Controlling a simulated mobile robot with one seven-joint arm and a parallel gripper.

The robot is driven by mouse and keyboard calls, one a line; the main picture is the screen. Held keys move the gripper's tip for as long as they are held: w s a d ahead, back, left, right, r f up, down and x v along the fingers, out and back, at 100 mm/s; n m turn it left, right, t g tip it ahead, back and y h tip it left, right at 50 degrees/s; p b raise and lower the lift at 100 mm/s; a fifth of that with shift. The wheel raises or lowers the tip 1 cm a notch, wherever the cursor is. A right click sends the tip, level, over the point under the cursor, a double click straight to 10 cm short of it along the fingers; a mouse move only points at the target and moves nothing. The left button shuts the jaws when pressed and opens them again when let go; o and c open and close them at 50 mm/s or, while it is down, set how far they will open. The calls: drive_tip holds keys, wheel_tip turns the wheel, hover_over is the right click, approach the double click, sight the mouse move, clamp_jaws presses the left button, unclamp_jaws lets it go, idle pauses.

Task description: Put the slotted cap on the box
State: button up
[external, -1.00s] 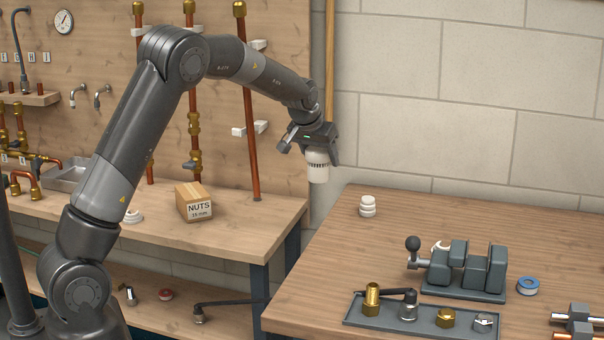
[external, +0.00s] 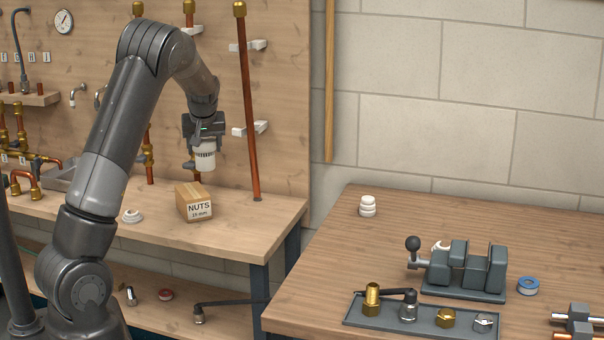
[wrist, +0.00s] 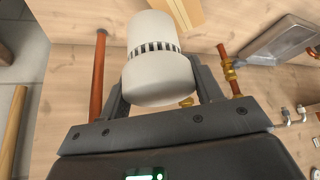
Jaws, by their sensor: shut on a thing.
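The white slotted cap (external: 203,157) is held in my gripper (external: 203,146), which points down. In the wrist view the cap (wrist: 155,60) sits between the two fingers, with its ring of dark slots showing. The cardboard box (external: 194,202), labelled "NUTS 15 mm", stands on the back wooden bench. The cap is in the air above the box, with a gap between them. In the wrist view a tan edge of the box (wrist: 187,14) shows behind the cap at the top.
A copper pipe (external: 248,110) rises close to the right of my gripper. A white ringed fitting (external: 132,216) lies left of the box. The right table (external: 320,275) carries a vise (external: 466,270), a tray of fittings (external: 385,325) and a stacked white part (external: 367,206).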

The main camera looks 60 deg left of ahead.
drive_tip(key=shift+s+a+f, duration=0.45)
drive_tip(key=shift+a+f, duration=0.65)
drive_tip(key=shift+f, duration=0.3)
drive_tip(key=shift+s+a+f, duration=0.4)
drive_tip(key=shift+a+f, duration=0.7)
drive_tip(key=shift+f, duration=0.25)
drive_tip(key=shift+s+a+f, duration=0.45)
drive_tip(key=shift+a+f, duration=0.65)
drive_tip(key=shift+f, duration=0.3)
drive_tip(key=o, duration=1.1)
drive_tip(key=shift+f, duration=0.1)
drive_tip(key=shift+c, duration=0.2)
drive_tip(key=shift+d+r, duration=0.1)
drive_tip(key=shift+r, duration=0.25)
drive_tip(key=v, duration=1.1)
drive_tip(key=shift+r, duration=0.2)
drive_tip(key=shift+d, duration=0.15)
